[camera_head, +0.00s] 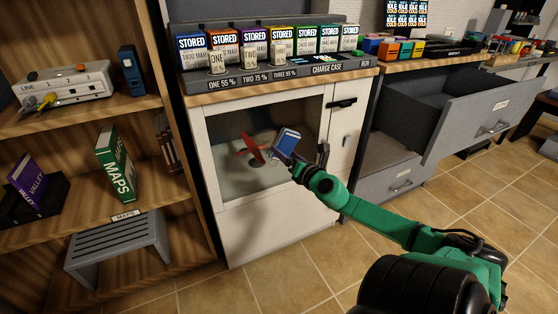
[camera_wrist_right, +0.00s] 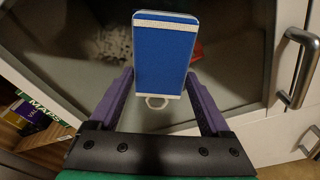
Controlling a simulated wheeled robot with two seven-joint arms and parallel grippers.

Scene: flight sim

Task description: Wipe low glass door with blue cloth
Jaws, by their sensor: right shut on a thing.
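The low glass door (camera_head: 228,149) is in the white cabinet under the counter, with a pale frame around dark glass. It looks closed. My right gripper (camera_head: 292,160) is shut on the blue cloth (camera_head: 287,142), a flat blue pad with white edges, in front of the right part of the glass. The cloth also shows in the right wrist view (camera_wrist_right: 165,58), between my purple fingers, with the glass (camera_wrist_right: 235,65) behind it. I cannot tell whether the cloth touches the glass. A pale speckled patch (camera_wrist_right: 118,42) shows on or behind the glass. My left gripper is out of view.
A red propeller-like object (camera_head: 252,149) shows behind the glass. A black handle (camera_head: 342,103) is at the upper right of the cabinet. An open grey drawer (camera_head: 470,120) juts out at right. A wooden shelf (camera_head: 90,220) stands at left.

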